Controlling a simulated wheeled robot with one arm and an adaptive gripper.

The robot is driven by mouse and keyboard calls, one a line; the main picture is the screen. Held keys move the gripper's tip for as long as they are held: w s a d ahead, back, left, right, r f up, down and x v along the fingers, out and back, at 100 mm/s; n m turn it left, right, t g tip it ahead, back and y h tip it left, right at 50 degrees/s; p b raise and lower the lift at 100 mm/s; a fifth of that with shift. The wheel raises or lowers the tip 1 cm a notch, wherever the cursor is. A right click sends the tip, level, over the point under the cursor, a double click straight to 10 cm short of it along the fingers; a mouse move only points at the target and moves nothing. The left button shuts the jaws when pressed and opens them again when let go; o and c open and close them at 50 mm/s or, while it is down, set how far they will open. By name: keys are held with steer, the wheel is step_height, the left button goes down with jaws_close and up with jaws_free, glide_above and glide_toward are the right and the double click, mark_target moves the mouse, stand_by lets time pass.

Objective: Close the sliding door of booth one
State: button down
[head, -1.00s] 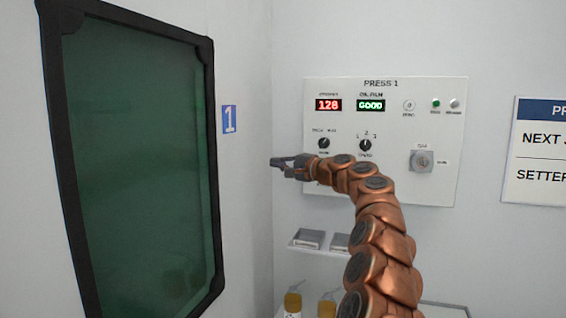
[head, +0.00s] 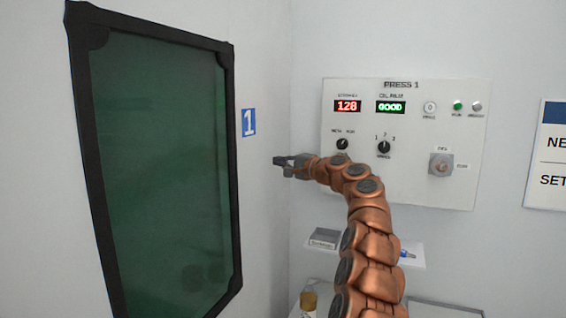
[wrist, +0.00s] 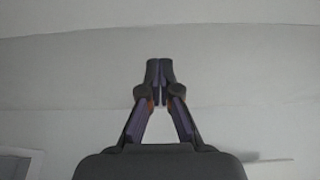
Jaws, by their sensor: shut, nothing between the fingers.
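A dark green panel (head: 160,165) in a black frame stands at the left of the head view, beside a blue plate with a white 1 (head: 249,122). It looks like a booth window or door pane; I cannot tell whether it slides. No door handle shows clearly. My gripper (head: 277,161) is right of the frame and the number plate, in front of pale wall, pointing left and apart from the panel. In the wrist view my gripper (wrist: 159,75) is shut and empty, with its fingertips together against a plain light grey surface.
The PRESS 1 control panel (head: 465,105) with dials and lit displays is on the wall behind my arm. A small shelf (head: 312,247) with a grey block (head: 324,238) is below it. A white sign (head: 552,170) is at right.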

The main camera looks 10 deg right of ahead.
steer(key=shift+s+a+f, duration=0.1)
steer(key=shift+s+a, duration=1.1)
steer(key=shift+s, duration=0.25)
steer(key=shift+s+a, duration=0.1)
steer(key=shift+s, duration=0.05)
